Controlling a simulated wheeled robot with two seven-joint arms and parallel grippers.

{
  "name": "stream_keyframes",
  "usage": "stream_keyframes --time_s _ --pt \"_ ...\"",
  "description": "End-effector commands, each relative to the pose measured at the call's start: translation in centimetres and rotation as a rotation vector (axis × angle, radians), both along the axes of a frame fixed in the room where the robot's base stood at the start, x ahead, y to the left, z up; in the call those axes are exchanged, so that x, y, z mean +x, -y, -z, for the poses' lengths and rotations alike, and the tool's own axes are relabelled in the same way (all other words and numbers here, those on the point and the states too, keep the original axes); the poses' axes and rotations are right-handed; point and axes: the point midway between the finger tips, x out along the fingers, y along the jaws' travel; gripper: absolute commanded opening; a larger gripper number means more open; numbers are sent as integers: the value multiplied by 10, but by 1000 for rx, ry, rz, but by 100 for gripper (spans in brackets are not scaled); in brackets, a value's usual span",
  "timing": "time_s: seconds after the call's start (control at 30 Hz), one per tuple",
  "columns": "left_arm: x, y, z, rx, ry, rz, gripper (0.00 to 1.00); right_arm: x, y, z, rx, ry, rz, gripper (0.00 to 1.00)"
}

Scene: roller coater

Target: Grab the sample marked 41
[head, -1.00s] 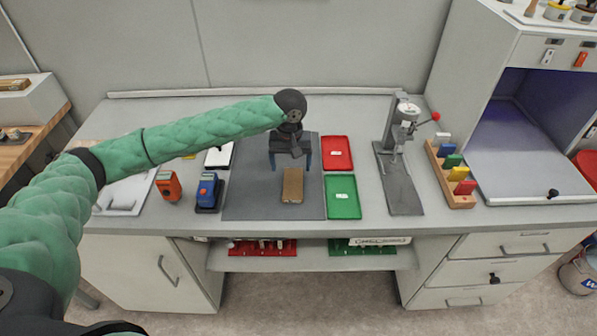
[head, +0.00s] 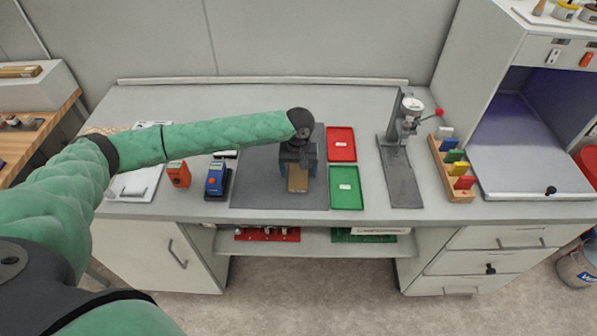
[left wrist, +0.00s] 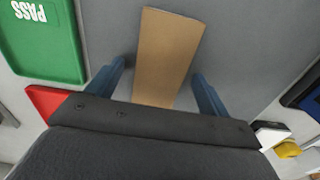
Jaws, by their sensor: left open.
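A flat brown rectangular sample (head: 298,185) lies on the dark grey mat (head: 258,190). It also shows in the left wrist view (left wrist: 168,48). No number can be read on it. My left gripper (head: 298,168) is over the far part of the sample, which it hides in the head view. In the left wrist view my left gripper (left wrist: 160,78) is open, with one blue finger on each side of the sample and a gap on both sides. My right gripper is not in view.
A red tray (head: 341,136) and a green tray (head: 346,201) lie right of the mat. Orange (head: 178,174) and blue (head: 215,178) devices stand left of it. A lever stand (head: 398,150) and a rack of coloured pieces (head: 440,172) are farther right.

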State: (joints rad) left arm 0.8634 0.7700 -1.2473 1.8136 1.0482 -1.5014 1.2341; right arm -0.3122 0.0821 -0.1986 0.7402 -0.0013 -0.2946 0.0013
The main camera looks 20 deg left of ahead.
Motion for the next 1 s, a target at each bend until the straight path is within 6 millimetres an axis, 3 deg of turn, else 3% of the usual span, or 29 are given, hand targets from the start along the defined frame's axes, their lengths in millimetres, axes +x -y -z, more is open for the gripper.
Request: stream_keyframes --time_s 0.27,0.53,1.0 --pt "0 0 3 0 1 0 80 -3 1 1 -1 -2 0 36" --pt "0 0 2 0 1 0 31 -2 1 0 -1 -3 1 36" --pt "1 0 -6 -1 1 -1 30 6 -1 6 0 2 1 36"
